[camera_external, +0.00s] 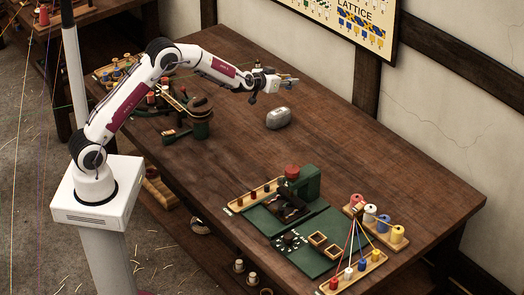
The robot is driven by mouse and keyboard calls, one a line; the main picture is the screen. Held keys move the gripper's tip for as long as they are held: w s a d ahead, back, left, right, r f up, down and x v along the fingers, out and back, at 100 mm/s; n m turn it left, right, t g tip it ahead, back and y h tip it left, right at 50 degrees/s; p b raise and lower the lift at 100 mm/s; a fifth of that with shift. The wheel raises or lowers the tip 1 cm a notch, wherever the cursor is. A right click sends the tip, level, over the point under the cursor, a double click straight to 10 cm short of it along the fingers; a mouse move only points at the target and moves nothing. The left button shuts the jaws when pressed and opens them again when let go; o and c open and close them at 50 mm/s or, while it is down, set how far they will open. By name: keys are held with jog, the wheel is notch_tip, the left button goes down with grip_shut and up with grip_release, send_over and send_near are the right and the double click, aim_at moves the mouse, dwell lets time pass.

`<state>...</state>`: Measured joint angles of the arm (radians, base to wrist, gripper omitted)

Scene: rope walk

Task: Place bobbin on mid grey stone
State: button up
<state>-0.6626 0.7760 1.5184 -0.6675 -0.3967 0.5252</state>
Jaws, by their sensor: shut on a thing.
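The mid grey stone (279,118) is a rounded grey lump lying alone on the brown wooden bench. My gripper (290,80) is above the bench, higher in the picture than the stone and slightly right of it, apart from it. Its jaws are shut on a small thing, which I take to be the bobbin. The fingers mostly hide it, and its shape and colour are too small to make out.
A dark green clamp-like device (200,125) stands left of the stone. A green device with a red top (292,172), a green mat (300,235) and a rack of coloured spools (375,222) fill the near right. The bench (345,150) around the stone is clear.

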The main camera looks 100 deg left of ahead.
jog(key=s, duration=0.2)
jog(key=s+a, duration=0.1)
jog(key=shift+s+f+n, duration=0.25)
jog(key=shift+f+n, duration=0.05)
jog(key=shift+f, duration=0.05)
jog(key=shift+f+g, duration=0.15)
jog(key=shift+g, duration=0.15)
send_over(279, 111)
jog(key=shift+f, duration=3)
jog(key=shift+f, duration=1.85)
jog(key=shift+f, duration=0.1)
